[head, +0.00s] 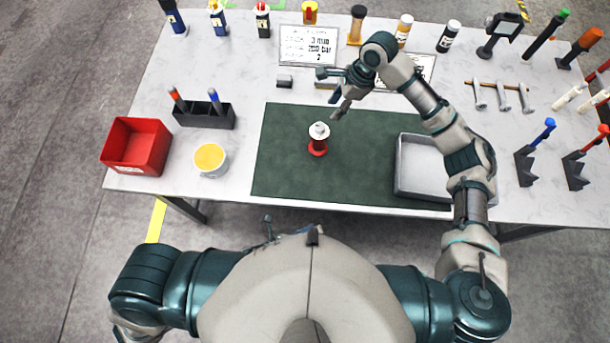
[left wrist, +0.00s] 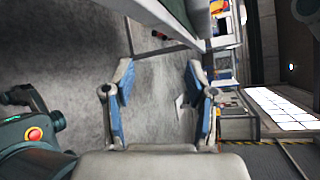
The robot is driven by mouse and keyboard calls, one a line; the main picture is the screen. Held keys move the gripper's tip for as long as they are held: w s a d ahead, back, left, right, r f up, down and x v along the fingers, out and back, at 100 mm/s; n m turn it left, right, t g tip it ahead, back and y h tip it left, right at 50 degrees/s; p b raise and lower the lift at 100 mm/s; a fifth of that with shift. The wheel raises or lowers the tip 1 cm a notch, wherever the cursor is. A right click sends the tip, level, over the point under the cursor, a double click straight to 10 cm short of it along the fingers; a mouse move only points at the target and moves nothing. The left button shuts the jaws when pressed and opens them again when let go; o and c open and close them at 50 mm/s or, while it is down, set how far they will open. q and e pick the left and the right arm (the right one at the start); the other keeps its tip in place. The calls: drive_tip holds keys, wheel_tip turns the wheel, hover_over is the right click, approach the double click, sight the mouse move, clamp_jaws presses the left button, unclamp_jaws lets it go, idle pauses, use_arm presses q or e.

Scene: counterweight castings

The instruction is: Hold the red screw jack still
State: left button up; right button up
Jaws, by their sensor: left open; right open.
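The red screw jack (head: 318,148) stands upright on the dark green mat (head: 282,178), with a red base, a dark middle and a white round top. My right gripper (head: 333,91) is open and empty above the back of the mat, behind and slightly right of the jack, apart from it. My left gripper (head: 268,230) is low, in front of the table edge and partly hidden by my body. In the left wrist view its blue-padded fingers (left wrist: 159,75) are spread with nothing between them. The jack cannot be made out there.
A grey tray (head: 402,188) sits on the mat's right side. A red bin (head: 165,150), a yellow-topped white pot (head: 221,168) and a dark holder (head: 190,119) stand left. Several bottles, tools and signs line the back and right. The mat around the jack is clear.

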sight(322, 129)
use_arm(q)
drive_tip(key=w+r+m+t, duration=0.1)
drive_tip(key=w, duration=0.1)
drive_tip(key=w+d+r+m+t+y, duration=0.1)
drive_tip(key=w+r, duration=0.1)
drive_tip(key=w+r+m+t+y, duration=0.1)
drive_tip(key=w+m+t, duration=0.1)
drive_tip(key=shift+w+d+r, duration=0.15)
drive_tip(key=shift+d+r, duration=0.05)
drive_tip(key=shift+r, duration=0.15)
drive_tip(key=w+a+r+t+y, duration=0.1)
drive_tip(key=w+y, duration=0.1)
drive_tip(key=w+a+r+t+y, duration=0.1)
drive_tip(key=w+t+y, duration=0.1)
drive_tip(key=w, duration=0.1)
drive_tip(key=w+a+r+m+t+y, duration=0.1)
drive_tip(key=w+a+r+t+y, duration=0.1)
drive_tip(key=w, duration=0.1)
drive_tip(key=shift+a+y, duration=0.1)
drive_tip(key=shift+y, duration=0.3)
drive_tip(key=x, duration=1.7)
drive_tip(key=shift+w+a, duration=0.1)
drive_tip(key=shift+f, duration=0.1)
clamp_jaws()
